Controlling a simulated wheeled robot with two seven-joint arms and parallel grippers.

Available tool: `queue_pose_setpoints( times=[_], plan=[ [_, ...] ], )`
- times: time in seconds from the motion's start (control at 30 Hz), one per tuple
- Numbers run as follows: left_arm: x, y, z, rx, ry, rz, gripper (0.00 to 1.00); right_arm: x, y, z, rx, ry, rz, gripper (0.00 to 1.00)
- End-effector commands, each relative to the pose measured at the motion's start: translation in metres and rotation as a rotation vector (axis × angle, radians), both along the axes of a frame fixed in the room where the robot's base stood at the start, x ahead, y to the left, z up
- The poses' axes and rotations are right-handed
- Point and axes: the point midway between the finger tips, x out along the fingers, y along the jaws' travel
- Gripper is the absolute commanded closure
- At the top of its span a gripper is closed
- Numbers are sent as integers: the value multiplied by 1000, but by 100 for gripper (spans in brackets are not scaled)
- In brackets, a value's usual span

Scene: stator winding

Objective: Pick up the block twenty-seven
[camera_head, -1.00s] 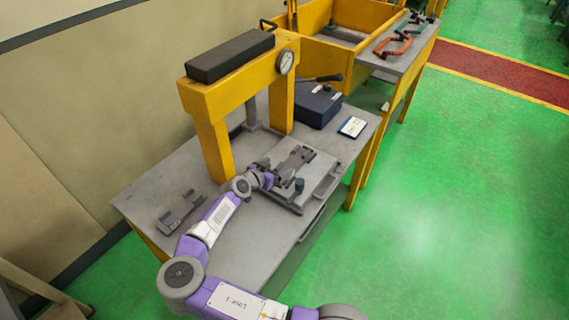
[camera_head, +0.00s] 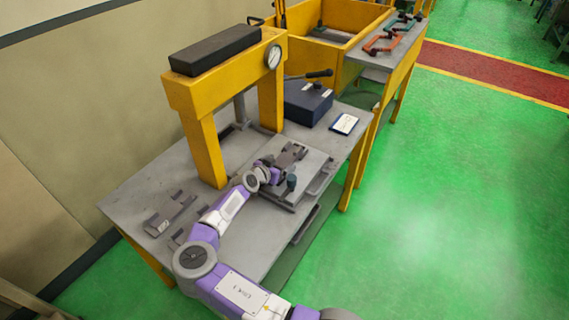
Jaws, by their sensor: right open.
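No number can be read, so I cannot tell which piece is block twenty-seven. A dark grey notched block (camera_head: 171,213) lies on the left part of the grey worktable (camera_head: 150,180). A second grey piece (camera_head: 177,238) lies just in front of it, partly hidden by my right arm. My left gripper is not in view.
The yellow press frame (camera_head: 206,150) with a black top block (camera_head: 215,50) stands behind the arm. A dark blue box (camera_head: 306,104) and a small white-and-blue card (camera_head: 344,124) lie at the right. A dark knob (camera_head: 291,182) stands on the plate's front. Green floor is clear.

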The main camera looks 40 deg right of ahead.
Motion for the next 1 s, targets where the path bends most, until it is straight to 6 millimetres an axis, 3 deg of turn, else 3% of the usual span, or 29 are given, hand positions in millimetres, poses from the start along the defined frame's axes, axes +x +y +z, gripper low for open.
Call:
queue_pose_setpoints(
  times=[0.2,0.7,1.0],
  plan=[
    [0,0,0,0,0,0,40,1,0,1,-1,-1,1,8],
    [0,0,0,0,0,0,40,0,0,0,0,0,1,84],
    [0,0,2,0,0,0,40,1,0,7,-3,-3,3,87]
  ],
)
